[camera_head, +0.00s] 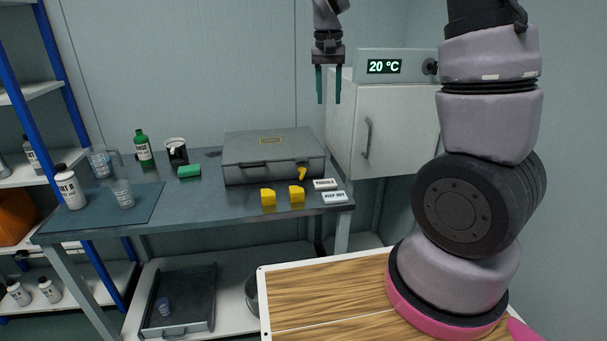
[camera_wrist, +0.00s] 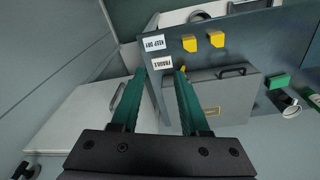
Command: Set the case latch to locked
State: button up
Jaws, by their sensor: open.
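A grey case (camera_head: 262,152) lies closed on the dark table, with a dark handle on its front. A small yellow latch (camera_head: 301,174) sits at the right end of its front face, tilted. The case (camera_wrist: 232,92) also shows in the wrist view, and the latch (camera_wrist: 183,69) is a small yellow bit partly behind the right finger. My gripper (camera_head: 328,98) has two green fingers pointing down, apart and empty. It hangs well above the table, near the case's right end in the picture. The fingers (camera_wrist: 160,72) also show in the wrist view.
Two yellow blocks (camera_head: 268,197) and two white label cards (camera_head: 335,197) lie before the case. A white cabinet (camera_head: 345,130) with a 20 °C display stands right. A green sponge (camera_head: 189,171), mug (camera_head: 176,150), bottles and glasses stand left. A wooden surface (camera_head: 330,295) is in front.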

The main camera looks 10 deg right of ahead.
jog(key=s+d+r+t+y, duration=0.25)
jog(key=s+r+t, duration=0.25)
jog(key=s+r, duration=0.8)
jog(key=n+t+y, duration=0.2)
jog(key=t, duration=0.1)
send_over(304, 172)
jog(key=s+d, duration=0.3)
jog(key=s, duration=0.4)
notch_tip(304, 172, down, 41)
jog(key=x, duration=1)
jog(key=shift+w, duration=0.45)
jog(key=shift+a, duration=0.1)
grip_shut()
